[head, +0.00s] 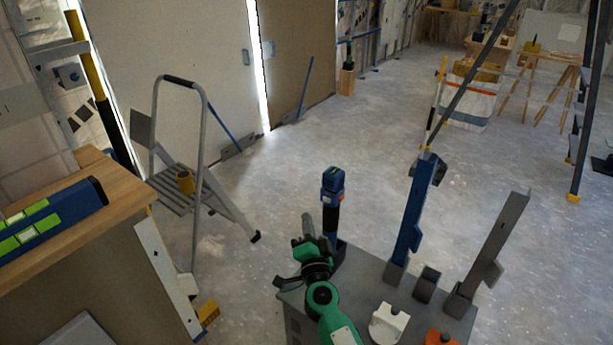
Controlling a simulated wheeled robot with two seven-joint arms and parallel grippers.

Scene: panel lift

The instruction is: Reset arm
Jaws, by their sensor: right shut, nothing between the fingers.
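My right arm, green and black, comes in from the bottom edge. Its gripper (306,230) is shut and empty, above the left end of a grey stand (375,275). In the picture it is just left of an upright black-and-blue tool (333,190) on that stand. I cannot tell whether they touch. My left gripper is not in view.
A blue post (412,215) and a grey post (495,245) rise from the stand. A wooden worktop (125,185) with a blue-and-green level (50,218) is at left. A step ladder (180,165) stands behind it. The floor beyond the stand is mostly clear.

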